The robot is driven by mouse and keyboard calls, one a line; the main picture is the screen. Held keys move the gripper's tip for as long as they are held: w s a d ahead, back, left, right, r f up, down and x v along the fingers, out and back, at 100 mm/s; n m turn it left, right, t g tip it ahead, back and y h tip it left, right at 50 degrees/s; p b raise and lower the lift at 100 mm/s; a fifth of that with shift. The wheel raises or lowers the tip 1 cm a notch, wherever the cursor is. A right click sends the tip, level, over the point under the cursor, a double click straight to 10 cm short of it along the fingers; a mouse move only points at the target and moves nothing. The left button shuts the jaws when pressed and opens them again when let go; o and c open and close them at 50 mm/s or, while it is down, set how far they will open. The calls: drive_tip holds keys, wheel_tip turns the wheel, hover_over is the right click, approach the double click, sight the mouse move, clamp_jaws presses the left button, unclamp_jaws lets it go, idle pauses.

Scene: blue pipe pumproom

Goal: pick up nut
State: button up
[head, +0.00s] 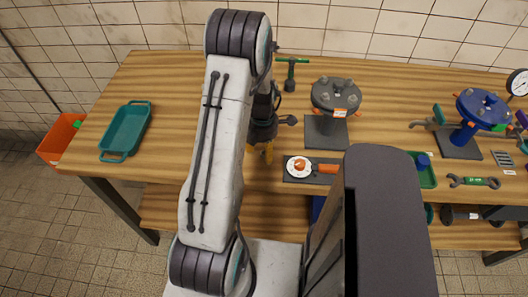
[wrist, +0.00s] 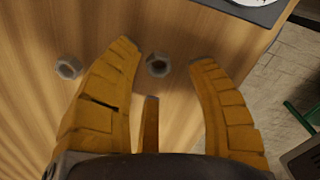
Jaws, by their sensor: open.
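In the wrist view two grey hex nuts lie on the wooden table. One nut (wrist: 157,65) is between the tips of my gripper (wrist: 163,58). The other nut (wrist: 68,67) lies to the left, outside the left finger. My gripper's yellow fingers are spread open, with nothing held. I cannot tell the exact height of the fingers above the table. In the head view my gripper (head: 261,152) points down near the table's front edge, left of the plate. I cannot make out the nuts there; my arm covers part of that area.
A dark mat (head: 289,177) with a white plate lies right of my gripper. A grey flanged stand (head: 336,100) and a green-handled tool (head: 291,74) stand behind. A teal tray (head: 105,156) is at left; a blue flanged stand (head: 466,139) is at right. The left tabletop is mostly clear.

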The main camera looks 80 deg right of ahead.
drive_tip(key=shift+f, duration=0.8)
clamp_jaws()
